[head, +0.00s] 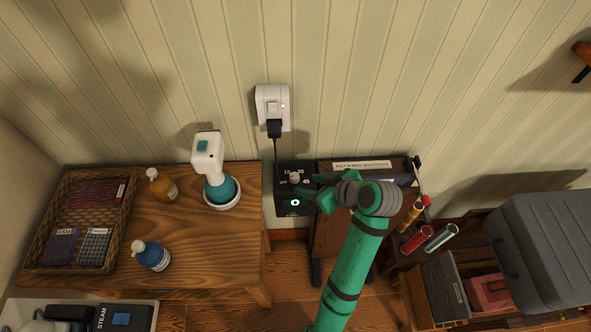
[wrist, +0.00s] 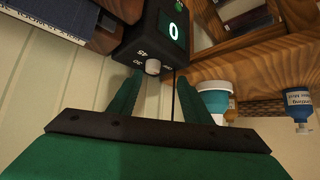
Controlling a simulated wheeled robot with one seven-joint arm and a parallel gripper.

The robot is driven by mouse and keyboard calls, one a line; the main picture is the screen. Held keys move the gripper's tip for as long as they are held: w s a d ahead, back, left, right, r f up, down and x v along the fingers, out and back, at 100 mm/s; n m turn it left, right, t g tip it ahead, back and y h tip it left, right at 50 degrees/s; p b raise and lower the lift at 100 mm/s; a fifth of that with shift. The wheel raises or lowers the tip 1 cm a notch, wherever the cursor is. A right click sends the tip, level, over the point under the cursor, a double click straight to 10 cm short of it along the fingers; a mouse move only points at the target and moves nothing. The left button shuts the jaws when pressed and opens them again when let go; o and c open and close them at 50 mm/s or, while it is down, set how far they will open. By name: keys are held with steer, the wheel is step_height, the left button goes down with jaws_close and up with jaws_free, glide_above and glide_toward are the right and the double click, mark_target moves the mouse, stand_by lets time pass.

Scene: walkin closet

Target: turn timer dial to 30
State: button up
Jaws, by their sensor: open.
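The timer (head: 281,208) is a black box against the striped wall, with number marks around a pale round dial (head: 294,178) and a lit display reading 0. In the wrist view the timer (wrist: 125,42) appears upside down, with the dial (wrist: 153,67) and marks 30 and 45 visible. My green gripper (head: 308,186) is at the timer's right side in the head view. In the wrist view its open fingers (wrist: 160,77) point at the timer. The dial shows between the fingertips, closer to the left one; I cannot tell if they touch. The dial's pointer is too small to read.
A wooden table (head: 205,250) on the left holds a white-and-teal steamer (head: 208,150), two bottles and a wicker basket (head: 127,207). A plugged wall outlet (head: 272,98) with a hanging cord is above the timer. A dark wooden stand and grey suitcase (head: 545,250) are right.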

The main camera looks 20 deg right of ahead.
mark_target(295, 176)
steer(key=shift+n+g, duration=0.4)
steer(key=shift+n, duration=0.2)
steer(key=w+f, duration=0.1)
steer(key=w, duration=0.1)
steer(key=w+a+f, duration=0.1)
steer(key=w+f, duration=0.2)
steer(key=w, duration=0.2)
steer(key=shift+a+f, duration=0.25)
steer(key=shift+f, duration=0.1)
steer(key=c, duration=1)
